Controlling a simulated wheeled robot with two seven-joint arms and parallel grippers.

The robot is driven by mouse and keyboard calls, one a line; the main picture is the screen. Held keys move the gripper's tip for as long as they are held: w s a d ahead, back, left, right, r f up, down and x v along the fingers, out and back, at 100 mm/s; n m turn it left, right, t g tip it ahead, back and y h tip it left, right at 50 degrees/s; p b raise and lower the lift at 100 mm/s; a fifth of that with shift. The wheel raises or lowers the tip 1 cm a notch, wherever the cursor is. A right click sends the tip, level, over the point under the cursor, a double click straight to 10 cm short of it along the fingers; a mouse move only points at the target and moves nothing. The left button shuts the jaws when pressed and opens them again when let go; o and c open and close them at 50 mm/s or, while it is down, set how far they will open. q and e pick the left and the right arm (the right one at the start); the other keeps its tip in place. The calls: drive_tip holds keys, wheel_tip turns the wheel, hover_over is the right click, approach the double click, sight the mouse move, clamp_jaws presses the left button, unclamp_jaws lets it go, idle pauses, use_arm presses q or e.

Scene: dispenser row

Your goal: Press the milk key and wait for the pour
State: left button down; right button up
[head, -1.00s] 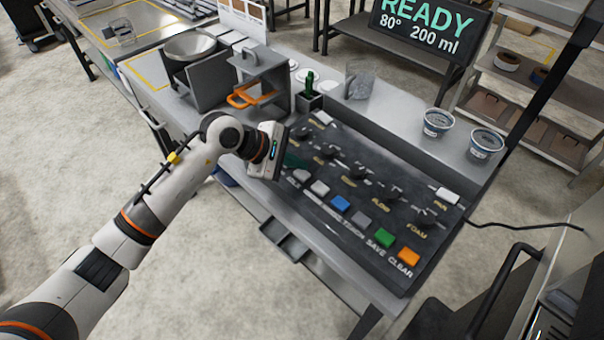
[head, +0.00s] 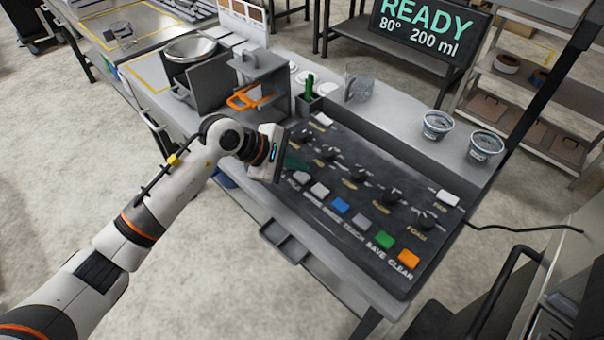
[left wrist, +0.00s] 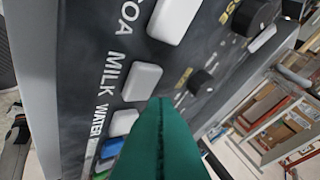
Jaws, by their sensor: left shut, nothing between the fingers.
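The milk key (left wrist: 142,82) is a pale grey block beside the word MILK on the dark key panel (head: 375,170). It also shows in the head view (head: 300,178), close to my left gripper. My left gripper (left wrist: 160,105) has green fingers, shut and empty. In the left wrist view the fingertips overlap the lower right edge of the milk key; I cannot tell whether they touch it. The water key (left wrist: 124,122) and the cocoa key (left wrist: 171,20) lie on either side. The display (head: 425,30) reads READY, 80°, 200 ml. My right gripper is not in view.
Black knobs (head: 361,172) stand behind the key row. A clear jug (head: 359,83) and two tubs (head: 437,124) stand on the ledge behind the panel.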

sight(297, 177)
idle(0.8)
use_arm(q)
drive_tip(key=shift+f+b, duration=0.45)
drive_tip(key=shift+b, duration=0.25)
drive_tip(key=shift+f+b, duration=0.45)
drive_tip(key=shift+b, duration=0.15)
idle(0.4)
drive_tip(key=shift+r, duration=0.9)
drive_tip(key=shift+p, duration=0.3)
wheel_tip(297, 177, up, 5)
drive_tip(key=shift+p, duration=0.9)
